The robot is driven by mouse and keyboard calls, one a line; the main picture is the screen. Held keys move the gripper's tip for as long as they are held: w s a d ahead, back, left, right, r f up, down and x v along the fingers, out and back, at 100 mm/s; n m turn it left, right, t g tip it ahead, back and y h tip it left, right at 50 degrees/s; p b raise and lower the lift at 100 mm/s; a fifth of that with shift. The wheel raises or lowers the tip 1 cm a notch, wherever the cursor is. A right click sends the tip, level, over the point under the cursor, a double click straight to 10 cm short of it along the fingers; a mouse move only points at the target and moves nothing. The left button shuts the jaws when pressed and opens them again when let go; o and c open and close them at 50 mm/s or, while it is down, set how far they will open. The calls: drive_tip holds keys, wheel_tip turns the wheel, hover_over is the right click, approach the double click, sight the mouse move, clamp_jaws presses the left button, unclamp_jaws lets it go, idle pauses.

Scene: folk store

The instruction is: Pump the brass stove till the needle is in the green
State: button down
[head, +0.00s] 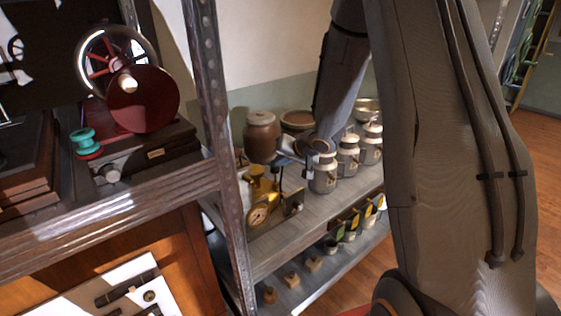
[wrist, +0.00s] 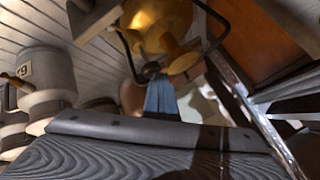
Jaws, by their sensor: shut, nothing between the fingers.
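The brass stove (head: 262,186) stands on the grey metal shelf, with a round pale-faced gauge (head: 258,216) on its front. The needle and any green band are too small to read. In the wrist view, the stove's rounded brass body (wrist: 160,18) fills the top centre, with dark bent wire parts around it. My gripper (head: 284,158) is just above and behind the stove in the head view. In the wrist view, its blue-grey fingers (wrist: 160,92) are shut and empty, close under the brass. I cannot tell whether they touch it. The pump handle is not clearly distinguishable.
A brown lidded jar (head: 262,137) stands behind the stove. Several grey canisters (head: 323,172) line the shelf to its right. A perforated upright (head: 216,130) rises at left, beside a red-wheeled machine (head: 143,98). Small items sit on the lower shelf (head: 325,265).

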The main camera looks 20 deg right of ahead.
drive_tip(key=shift+s+a+f+g, duration=0.1)
drive_tip(key=shift+s+f+g, duration=0.1)
drive_tip(key=shift+s+f, duration=0.35)
drive_tip(key=shift+s+a+f+g, duration=0.1)
drive_tip(key=shift+s+f+g, duration=0.15)
drive_tip(key=shift+f, duration=0.4)
drive_tip(key=shift+t, duration=0.25)
drive_tip(key=w+r+p, duration=0.1)
drive_tip(key=p, duration=0.1)
drive_tip(key=w+r+p, duration=0.1)
drive_tip(key=r+p, duration=0.1)
drive_tip(key=w+r+p, duration=0.1)
drive_tip(key=p, duration=0.1)
drive_tip(key=shift+w+d+r, duration=0.2)
drive_tip(key=shift+d+r, duration=0.05)
drive_tip(key=shift+d, duration=0.05)
drive_tip(key=shift+w+d+r, duration=0.15)
drive_tip(key=shift+w+r, duration=0.05)
drive_tip(key=shift+w, duration=0.2)
drive_tip(key=shift+d+r, duration=0.1)
drive_tip(key=shift+r, duration=0.05)
drive_tip(key=shift+s+r, duration=0.1)
drive_tip(key=shift+s, duration=0.55)
